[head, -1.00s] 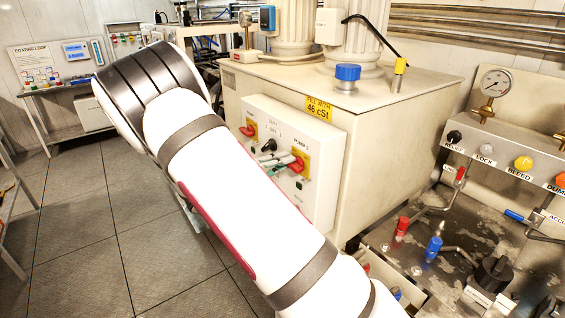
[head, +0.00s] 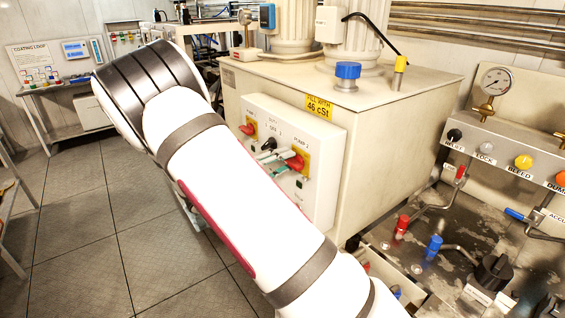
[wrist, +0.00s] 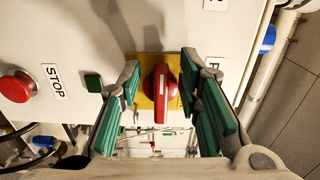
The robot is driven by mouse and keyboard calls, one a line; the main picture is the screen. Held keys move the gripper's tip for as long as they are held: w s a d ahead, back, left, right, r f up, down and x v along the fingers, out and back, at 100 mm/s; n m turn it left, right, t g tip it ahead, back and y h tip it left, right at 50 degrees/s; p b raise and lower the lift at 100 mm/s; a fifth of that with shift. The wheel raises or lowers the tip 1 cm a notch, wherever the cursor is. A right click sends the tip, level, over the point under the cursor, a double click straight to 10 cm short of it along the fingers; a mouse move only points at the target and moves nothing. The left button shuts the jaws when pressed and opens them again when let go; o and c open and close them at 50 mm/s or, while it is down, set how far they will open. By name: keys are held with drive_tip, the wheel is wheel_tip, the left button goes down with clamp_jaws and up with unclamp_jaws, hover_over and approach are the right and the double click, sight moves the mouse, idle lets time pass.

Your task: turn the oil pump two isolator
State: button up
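The pump two isolator is a red rotary handle on a yellow plate, on the white control box under the PUMP 2 label. It shows in the head view (head: 296,164) and in the wrist view (wrist: 160,88). In the wrist view its long grip points down the picture. My gripper (wrist: 160,82) is open, with one green-padded finger on each side of the handle and a visible gap on both sides. In the head view my gripper (head: 272,160) is at the box front by the isolator, partly hidden by my arm.
A second red isolator (head: 249,127) and a black selector (head: 268,145) are on the same box. The wrist view shows a red STOP button (wrist: 17,86) and a green button (wrist: 93,82) beside the left finger. The tank (head: 395,120) stands behind the box.

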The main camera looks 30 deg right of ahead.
drive_tip(key=a, duration=1.2)
drive_tip(key=shift+s, duration=0.2)
